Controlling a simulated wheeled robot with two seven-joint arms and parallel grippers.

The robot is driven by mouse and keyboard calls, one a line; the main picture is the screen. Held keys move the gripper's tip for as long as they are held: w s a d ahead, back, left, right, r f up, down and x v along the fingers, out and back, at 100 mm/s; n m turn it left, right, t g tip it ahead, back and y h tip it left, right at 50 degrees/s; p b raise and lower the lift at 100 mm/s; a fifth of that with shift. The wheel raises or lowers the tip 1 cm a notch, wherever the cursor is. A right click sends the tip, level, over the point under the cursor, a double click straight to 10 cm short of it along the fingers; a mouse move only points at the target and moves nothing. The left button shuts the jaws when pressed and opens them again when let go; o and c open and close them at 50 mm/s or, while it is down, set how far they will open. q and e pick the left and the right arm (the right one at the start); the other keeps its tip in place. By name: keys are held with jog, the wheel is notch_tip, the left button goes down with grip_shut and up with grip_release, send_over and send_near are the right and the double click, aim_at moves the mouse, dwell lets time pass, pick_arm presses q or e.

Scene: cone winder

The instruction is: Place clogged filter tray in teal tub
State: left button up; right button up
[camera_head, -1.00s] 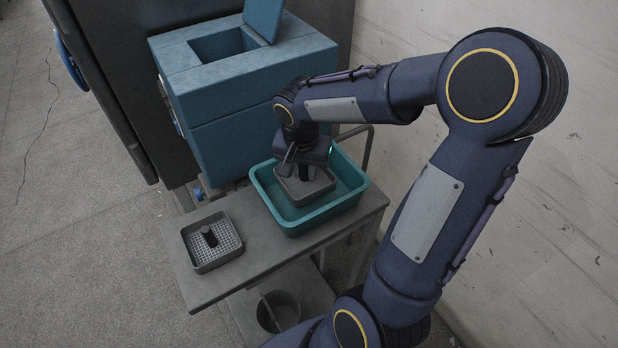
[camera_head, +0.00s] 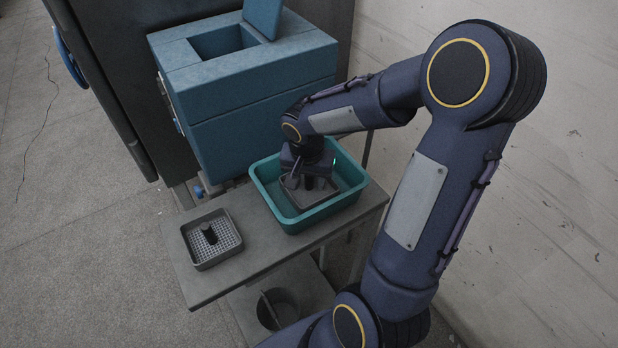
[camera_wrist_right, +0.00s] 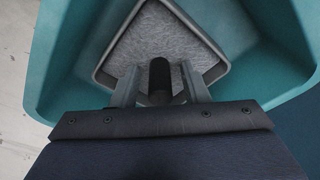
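The clogged filter tray (camera_head: 318,198) is a grey square tray with a grey lint-like fill and a dark upright post. It sits inside the teal tub (camera_head: 292,222) on the table. In the right wrist view the tray (camera_wrist_right: 150,38) lies within the tub (camera_wrist_right: 68,58), turned cornerwise. My right gripper (camera_head: 309,186) is down in the tub at the tray. In the wrist view its two fingers (camera_wrist_right: 160,84) stand on either side of the black post (camera_wrist_right: 160,76), with gaps visible on both sides, so it looks open. My left gripper is not in view.
A second grey tray (camera_head: 232,243) with a clean perforated floor and a dark post stands left of the tub on the grey table (camera_head: 206,284). A blue box machine (camera_head: 255,95) with an open top stands behind. A dark bin (camera_head: 280,307) is on the lower shelf.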

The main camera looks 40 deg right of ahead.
aim_at(307, 195)
jog(key=shift+r, duration=0.1)
notch_tip(307, 195, up, 11)
jog(key=a, duration=0.1)
jog(key=s+a+n+t+y, duration=0.4)
jog(key=s+a+n, duration=0.4)
jog(key=s+a, duration=0.3)
jog(key=s+y, duration=0.1)
jog(key=s, duration=0.3)
jog(key=shift+f+n, duration=0.3)
jog(key=shift+f, duration=0.1)
